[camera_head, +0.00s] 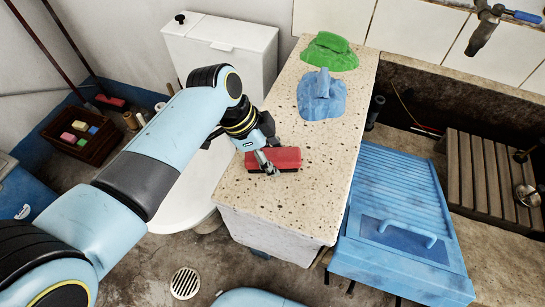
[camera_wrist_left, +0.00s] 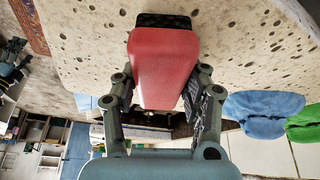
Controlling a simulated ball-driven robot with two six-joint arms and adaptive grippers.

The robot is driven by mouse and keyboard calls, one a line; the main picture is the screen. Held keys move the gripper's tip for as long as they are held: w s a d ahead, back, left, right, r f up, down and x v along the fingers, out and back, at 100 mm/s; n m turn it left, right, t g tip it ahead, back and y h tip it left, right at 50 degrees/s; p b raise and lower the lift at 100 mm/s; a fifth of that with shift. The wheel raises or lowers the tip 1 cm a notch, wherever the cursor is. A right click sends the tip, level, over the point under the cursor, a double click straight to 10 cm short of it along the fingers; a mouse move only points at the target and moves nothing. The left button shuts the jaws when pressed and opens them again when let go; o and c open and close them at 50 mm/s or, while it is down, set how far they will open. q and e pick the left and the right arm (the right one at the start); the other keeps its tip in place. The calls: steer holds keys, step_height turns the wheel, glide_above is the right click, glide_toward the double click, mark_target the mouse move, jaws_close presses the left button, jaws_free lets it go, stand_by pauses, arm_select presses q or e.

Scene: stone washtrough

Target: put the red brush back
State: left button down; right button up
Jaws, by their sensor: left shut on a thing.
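The red brush (camera_head: 273,160) is at the near part of the speckled stone counter (camera_head: 255,199), with its dark bristle side down. My left gripper (camera_head: 268,163) is at the brush, with its fingers closed on it. In the left wrist view the red brush (camera_wrist_left: 163,62) sits between the two fingers of the left gripper (camera_wrist_left: 163,90), with black bristles at its far end. I cannot tell whether the brush touches the stone or is just above it. My right gripper is not in view.
A blue cloth-like lump (camera_head: 320,98) and a green one (camera_head: 330,52) sit farther back on the counter. A blue ribbed washboard (camera_head: 395,225) stands at the right, beside a dark trough with a wooden slatted rack (camera_head: 490,178). A basket (camera_head: 78,135) is on the floor at left.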

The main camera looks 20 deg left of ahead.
arm_select(q)
steer(key=shift+w, duration=0.15)
steer(key=shift+a, duration=0.1)
steer(key=shift+s+r, duration=0.1)
steer(key=shift+s, duration=0.1)
steer(key=c, duration=0.7)
jaws_free()
steer(key=shift+f, duration=0.2)
steer(key=shift+o, duration=0.2)
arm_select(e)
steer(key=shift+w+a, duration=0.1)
